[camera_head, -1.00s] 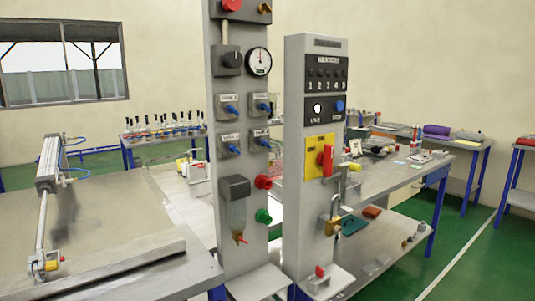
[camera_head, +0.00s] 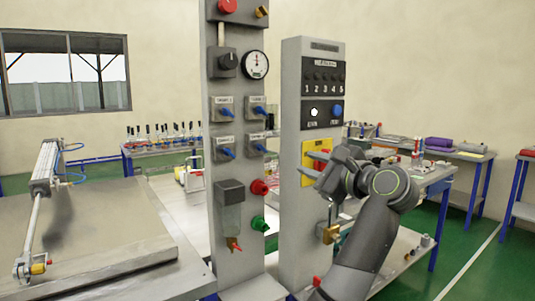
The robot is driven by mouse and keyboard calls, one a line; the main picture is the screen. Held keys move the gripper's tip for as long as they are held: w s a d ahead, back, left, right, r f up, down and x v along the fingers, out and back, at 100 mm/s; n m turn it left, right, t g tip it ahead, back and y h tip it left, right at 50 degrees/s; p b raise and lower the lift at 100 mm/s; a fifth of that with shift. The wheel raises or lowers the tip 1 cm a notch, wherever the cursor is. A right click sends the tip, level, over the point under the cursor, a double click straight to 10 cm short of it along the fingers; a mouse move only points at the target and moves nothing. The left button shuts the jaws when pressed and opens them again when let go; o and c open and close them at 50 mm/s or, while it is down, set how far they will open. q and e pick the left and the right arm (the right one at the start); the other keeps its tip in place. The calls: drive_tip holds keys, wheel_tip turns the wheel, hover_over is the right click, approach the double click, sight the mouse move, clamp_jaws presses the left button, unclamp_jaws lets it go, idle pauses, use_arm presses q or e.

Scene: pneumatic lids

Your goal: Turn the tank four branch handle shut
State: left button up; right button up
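Several blue branch handles sit in two rows on the left grey column: upper left (camera_head: 229,114), upper right (camera_head: 262,111), lower left (camera_head: 229,152) and lower right (camera_head: 261,149). Each points down to the right. Their labels are too blurred to tell for certain which is tank four. My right gripper is not in view.
A bench with a cylinder (camera_head: 46,168) is at left.

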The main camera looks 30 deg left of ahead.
sight(264, 149)
use_arm(q)
drive_tip(key=p+x, duration=0.4)
drive_tip(key=x, duration=1.3)
drive_tip(key=shift+a, duration=0.1)
clamp_jaws()
